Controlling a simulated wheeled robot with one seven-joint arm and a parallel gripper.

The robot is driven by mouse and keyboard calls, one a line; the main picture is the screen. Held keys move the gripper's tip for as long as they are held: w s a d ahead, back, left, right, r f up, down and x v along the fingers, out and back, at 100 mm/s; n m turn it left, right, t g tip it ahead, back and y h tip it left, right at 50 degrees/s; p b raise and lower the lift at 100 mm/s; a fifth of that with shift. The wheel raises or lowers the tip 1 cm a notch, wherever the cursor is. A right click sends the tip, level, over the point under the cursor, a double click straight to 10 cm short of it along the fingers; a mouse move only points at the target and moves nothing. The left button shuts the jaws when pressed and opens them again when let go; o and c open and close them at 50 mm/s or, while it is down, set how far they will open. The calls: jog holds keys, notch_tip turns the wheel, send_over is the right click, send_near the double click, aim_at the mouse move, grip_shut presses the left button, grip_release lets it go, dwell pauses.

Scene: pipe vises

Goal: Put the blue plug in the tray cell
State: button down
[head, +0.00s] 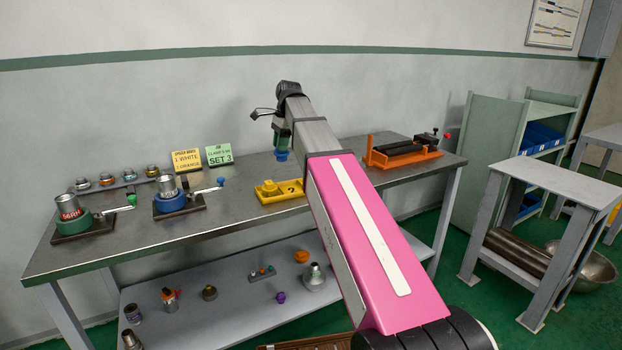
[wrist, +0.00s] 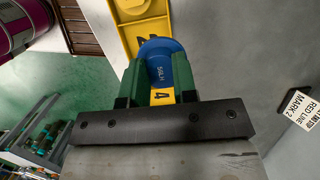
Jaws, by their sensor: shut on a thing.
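My gripper (head: 281,137) hangs above the back middle of the workbench, with dark green fingers. The blue plug also shows below the fingers in the head view (head: 281,155), held above the bench. The yellow tray (head: 285,198) sits on the bench below and in front of the plug, partly hidden by my arm. Part of the tray (wrist: 130,22) shows beyond the plug in the wrist view.
A green vise (head: 82,222) and a blue vise (head: 178,203), each with a metal cylinder, stand on the left of the bench. An orange-based device (head: 402,155) stands right. Two sign cards and a row of fittings are at the back. The lower shelf (head: 235,315) holds loose parts.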

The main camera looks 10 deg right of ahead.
jog(key=shift+s+d+f, duration=0.2)
jog(key=shift+d+f, duration=2.45)
jog(key=shift+d, duration=0.1)
jog(key=shift+s+d+f, duration=0.15)
jog(key=shift+d+f, duration=2.5)
jog(key=shift+d, duration=0.05)
jog(key=c, duration=0.9)
grip_release()
jog(key=shift+f, duration=0.1)
jog(key=v, duration=1.2)
